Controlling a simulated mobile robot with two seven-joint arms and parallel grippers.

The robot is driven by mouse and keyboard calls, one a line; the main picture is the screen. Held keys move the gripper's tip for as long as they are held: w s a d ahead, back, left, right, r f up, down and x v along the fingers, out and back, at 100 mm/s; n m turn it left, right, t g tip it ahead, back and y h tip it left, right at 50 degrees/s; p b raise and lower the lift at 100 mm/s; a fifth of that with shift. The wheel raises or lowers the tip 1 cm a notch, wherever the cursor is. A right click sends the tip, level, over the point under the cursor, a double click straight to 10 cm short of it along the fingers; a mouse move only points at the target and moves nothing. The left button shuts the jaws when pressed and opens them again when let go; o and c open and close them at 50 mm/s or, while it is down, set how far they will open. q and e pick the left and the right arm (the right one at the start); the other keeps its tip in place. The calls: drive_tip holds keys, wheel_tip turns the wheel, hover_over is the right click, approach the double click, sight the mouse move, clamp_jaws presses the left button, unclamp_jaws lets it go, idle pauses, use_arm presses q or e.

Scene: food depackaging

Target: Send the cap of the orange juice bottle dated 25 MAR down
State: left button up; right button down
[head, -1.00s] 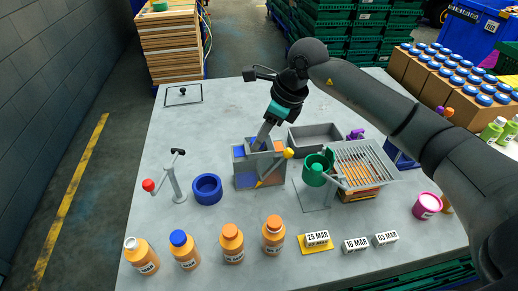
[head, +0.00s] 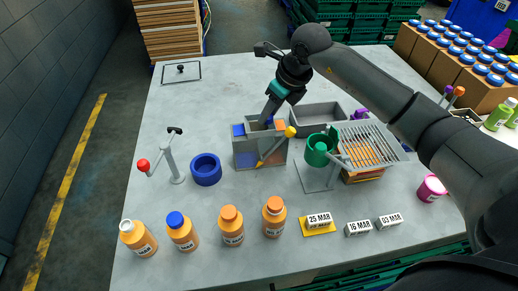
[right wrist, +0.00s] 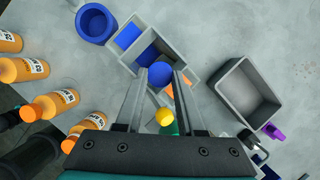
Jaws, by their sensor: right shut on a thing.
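My right gripper (head: 267,116) is shut on a round blue thing (right wrist: 161,74), which looks like a bottle cap, over the grey two-part chute box (head: 247,160). The box has a blue side and an orange side, and a yellow-knobbed lever (head: 290,131) on its front. Four-in-a-row juice bottles stand in front: one with a pale, seemingly uncapped top (head: 138,238), one blue-capped (head: 182,231), and two orange-capped (head: 231,225) (head: 273,217). A 25 MAR block (head: 319,220) lies on a yellow pad. My left gripper is out of view.
A blue ring-shaped cup (head: 206,170) and a red-knobbed stand (head: 143,165) are left of the box. A grey tray (head: 318,116), green cup fixture (head: 319,150) and slatted rack (head: 370,143) are right. The 16 MAR (head: 358,228) and 05 MAR (head: 390,220) blocks lie front right.

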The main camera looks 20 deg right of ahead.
drive_tip(key=shift+f, duration=0.25)
drive_tip(key=shift+c, duration=2.2)
unclamp_jaws()
drive_tip(key=shift+r, duration=0.1)
drive_tip(key=v, duration=1.5)
drive_tip(key=shift+s, duration=0.1)
